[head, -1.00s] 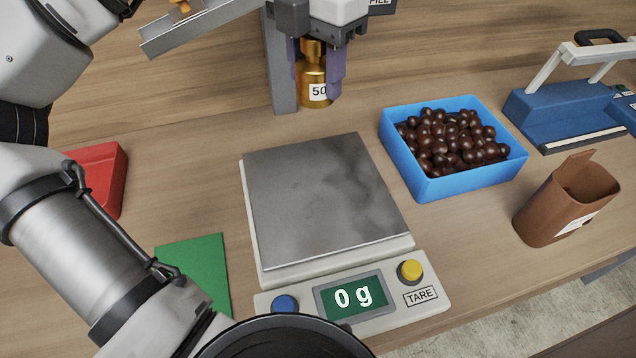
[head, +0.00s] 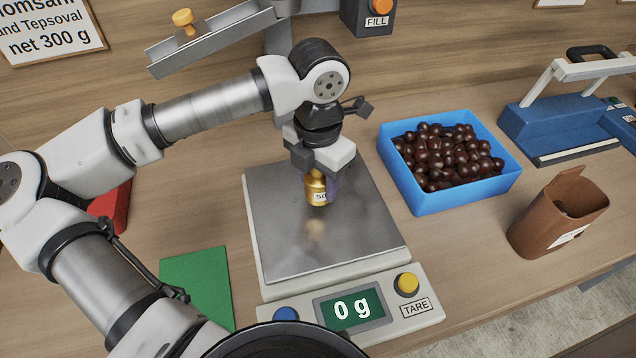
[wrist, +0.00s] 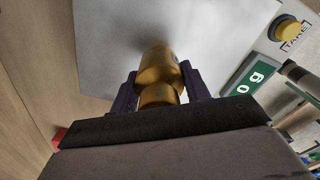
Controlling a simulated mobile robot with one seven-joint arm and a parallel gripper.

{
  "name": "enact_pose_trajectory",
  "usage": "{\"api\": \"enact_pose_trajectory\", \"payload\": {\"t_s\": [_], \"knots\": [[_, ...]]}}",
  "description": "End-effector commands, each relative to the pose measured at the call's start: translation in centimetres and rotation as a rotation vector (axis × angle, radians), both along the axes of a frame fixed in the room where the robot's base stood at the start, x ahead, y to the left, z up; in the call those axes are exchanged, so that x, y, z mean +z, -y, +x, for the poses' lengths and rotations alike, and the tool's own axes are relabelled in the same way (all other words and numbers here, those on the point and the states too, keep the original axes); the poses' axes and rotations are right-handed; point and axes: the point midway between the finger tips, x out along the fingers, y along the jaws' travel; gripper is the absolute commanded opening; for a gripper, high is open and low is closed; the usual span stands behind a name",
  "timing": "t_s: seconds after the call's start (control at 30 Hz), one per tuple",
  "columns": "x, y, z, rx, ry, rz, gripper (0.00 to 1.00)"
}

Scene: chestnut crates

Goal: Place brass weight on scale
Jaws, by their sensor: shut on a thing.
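The brass weight (head: 317,190), labelled with a number starting "50", is held upright between the purple fingers of my gripper (head: 322,184). It hangs over the middle of the scale's grey metal plate (head: 285,245), and its reflection shows below it on the plate. The scale display (head: 352,309) reads 0 g. In the wrist view the brass weight (wrist: 158,72) sits between both fingers of my gripper (wrist: 160,92), with the plate (wrist: 110,40) beyond it. Whether the weight's base touches the plate is hard to tell.
A blue crate of chestnuts (head: 470,193) stands right of the scale, with a brown pouch (head: 545,225) further right. A blue sealer (head: 550,125) is behind them. A green sheet (head: 197,290) and a red object (head: 110,212) lie left. A metal chute (head: 205,45) is at the back.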

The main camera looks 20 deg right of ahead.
Motion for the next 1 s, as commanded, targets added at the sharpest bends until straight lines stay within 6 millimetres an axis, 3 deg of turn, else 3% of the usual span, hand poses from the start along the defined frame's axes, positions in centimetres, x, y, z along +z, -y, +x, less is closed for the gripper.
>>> {"api": "enact_pose_trajectory", "payload": {"t_s": [0.2,0.6,0.63,0.8,1.0], "knots": [[-2.4,0.0,0.0,0.0,0.0,-0.001,0.07],[-2.9,0.0,0.1,0.001,0.001,0.0,0.07],[-2.9,0.0,0.0,0.001,0.0,0.0,0.48],[-2.8,0.0,0.0,0.001,0.0,0.0,0.68],[-2.8,0.0,0.0,0.001,0.0,0.0,0.68]]}}
